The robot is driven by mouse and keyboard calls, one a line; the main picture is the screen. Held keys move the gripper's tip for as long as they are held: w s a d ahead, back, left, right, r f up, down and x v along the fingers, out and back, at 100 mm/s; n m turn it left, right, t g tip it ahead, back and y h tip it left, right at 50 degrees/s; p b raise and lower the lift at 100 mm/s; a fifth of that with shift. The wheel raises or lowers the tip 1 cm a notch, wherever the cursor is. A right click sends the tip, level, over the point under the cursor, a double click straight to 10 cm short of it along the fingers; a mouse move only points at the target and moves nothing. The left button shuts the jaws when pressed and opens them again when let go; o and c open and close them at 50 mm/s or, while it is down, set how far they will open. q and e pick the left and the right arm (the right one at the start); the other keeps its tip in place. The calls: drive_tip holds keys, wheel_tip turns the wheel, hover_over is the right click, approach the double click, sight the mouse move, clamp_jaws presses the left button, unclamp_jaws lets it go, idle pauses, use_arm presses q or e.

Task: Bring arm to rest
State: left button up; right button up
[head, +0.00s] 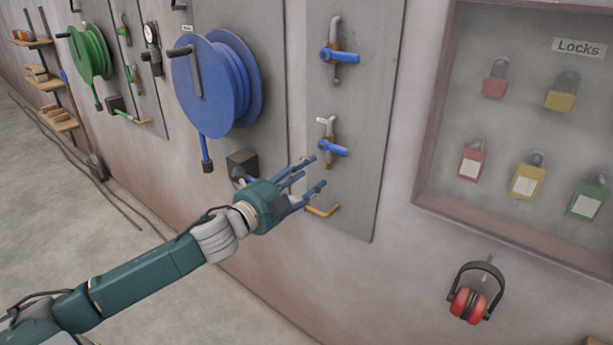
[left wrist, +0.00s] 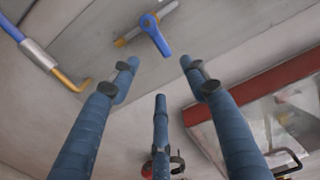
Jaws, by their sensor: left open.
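My left arm reaches in from the lower left of the head view. My left gripper (head: 312,176) is open and empty, its blue fingers spread in front of the grey wall panel (head: 366,120). A blue valve handle (head: 332,148) sits on the panel just above and beyond the fingertips. In the left wrist view the fingers of the left gripper (left wrist: 160,80) point toward this blue valve handle (left wrist: 156,36), with a visible gap between. My right gripper is not in view.
A second blue valve handle (head: 340,55) is higher on the panel. A blue hose reel (head: 222,85) and a green reel (head: 90,52) hang to the left. A lock cabinet (head: 430,130) and red earmuffs (head: 468,304) are on the right. The floor (head: 60,230) at left is mostly free.

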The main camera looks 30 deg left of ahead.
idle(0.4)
